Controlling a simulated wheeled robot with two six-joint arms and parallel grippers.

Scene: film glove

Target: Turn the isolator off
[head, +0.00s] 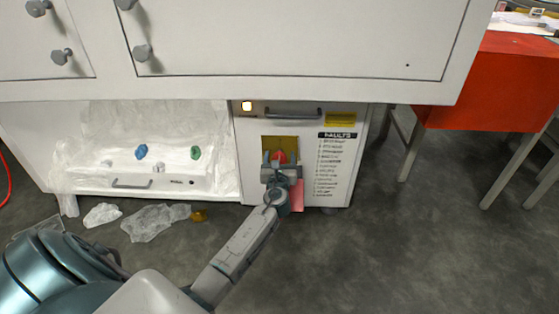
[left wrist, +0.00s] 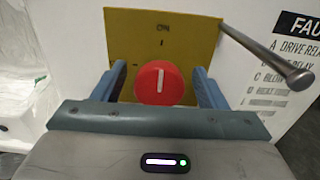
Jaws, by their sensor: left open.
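The isolator is a round red knob (left wrist: 160,84) with a white pointer line, on a yellow plate (left wrist: 190,35) marked "ON" at the top. The line stands upright, pointing toward the ON mark. In the head view the red knob (head: 279,156) is on the white cabinet's front, below its handle. My left gripper (head: 279,160) is open in front of it. In the left wrist view its blue-grey fingers (left wrist: 161,85) stand on either side of the knob; I cannot tell whether they touch it. My right gripper is not in view.
A metal rod (left wrist: 272,55) sticks out right of the plate. A "FAULTS" list (head: 335,160) is beside it and a lit lamp (head: 246,106) above. Crumpled clear film (head: 150,222) lies on the floor at left. A red table (head: 485,85) stands at right; the floor between is clear.

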